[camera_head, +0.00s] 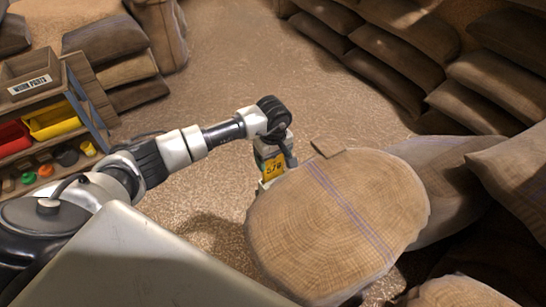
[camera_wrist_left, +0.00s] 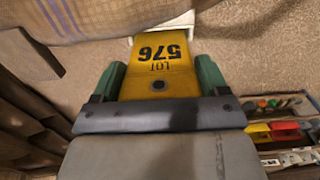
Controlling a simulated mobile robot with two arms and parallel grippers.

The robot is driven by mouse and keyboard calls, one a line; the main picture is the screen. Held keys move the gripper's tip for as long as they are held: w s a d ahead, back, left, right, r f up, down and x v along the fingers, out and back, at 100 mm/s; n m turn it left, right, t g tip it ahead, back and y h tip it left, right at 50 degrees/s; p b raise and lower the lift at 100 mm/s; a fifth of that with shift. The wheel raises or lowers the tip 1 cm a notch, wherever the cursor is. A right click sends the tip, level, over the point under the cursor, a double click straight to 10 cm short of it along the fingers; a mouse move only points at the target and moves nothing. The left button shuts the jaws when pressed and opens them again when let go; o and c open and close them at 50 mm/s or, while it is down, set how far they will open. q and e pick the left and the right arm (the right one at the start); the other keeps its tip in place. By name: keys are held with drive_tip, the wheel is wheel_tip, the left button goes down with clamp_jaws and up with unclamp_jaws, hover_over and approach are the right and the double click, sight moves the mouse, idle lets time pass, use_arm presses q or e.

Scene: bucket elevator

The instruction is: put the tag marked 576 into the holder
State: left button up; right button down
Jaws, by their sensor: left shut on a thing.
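In the head view the tag (camera_head: 272,168) hangs below my left gripper (camera_head: 270,152), just left of a full sack. A pale piece (camera_wrist_left: 165,22) shows just beyond the tag's far end in the wrist view. It also shows under the tag in the head view (camera_head: 267,184) and may be the holder. I cannot tell whether the tag touches it or sits in it. My right gripper does not show.
A large upright sack with blue stripes (camera_head: 335,222) stands right beside the tag. Stacked sacks (camera_head: 400,75) line the right and back. A shelf with red and yellow bins (camera_head: 52,120) stands at the left. The floor between (camera_head: 240,65) is clear.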

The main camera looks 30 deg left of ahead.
use_arm(q)
drive_tip(key=shift+f, duration=0.2)
drive_tip(key=shift+f+b, duration=0.85)
drive_tip(key=shift+b, duration=0.05)
drive_tip(key=o, duration=0.9)
wheel_tip(320, 180, up, 11)
drive_tip(key=shift+f, duration=0.1)
